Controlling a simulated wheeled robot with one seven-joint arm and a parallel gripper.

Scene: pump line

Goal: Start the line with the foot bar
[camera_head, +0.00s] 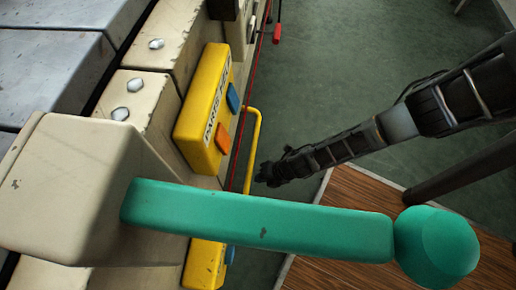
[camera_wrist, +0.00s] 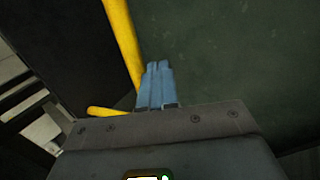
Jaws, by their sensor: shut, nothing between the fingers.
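A yellow bent bar (camera_head: 257,140), which looks like the foot bar, stands out from the side of the line, low near the floor. It also shows in the wrist view (camera_wrist: 121,38), running down from the top edge, with a short yellow piece at lower left. My gripper (camera_head: 262,178) is just right of the bar's lower part in the head view. In the wrist view its blue fingers (camera_wrist: 158,68) are shut and empty, close beside the bar on its right. I cannot tell whether they touch it. The green lever hides the bar's lower end.
A large green lever with a round knob (camera_head: 437,247) crosses the foreground. A yellow box (camera_head: 201,98) carries blue and orange buttons; another yellow box (camera_head: 203,262) is below. A red cord (camera_head: 262,45) runs along the line. A wooden platform (camera_head: 350,200) lies right. Green floor (camera_head: 350,60) is open beyond.

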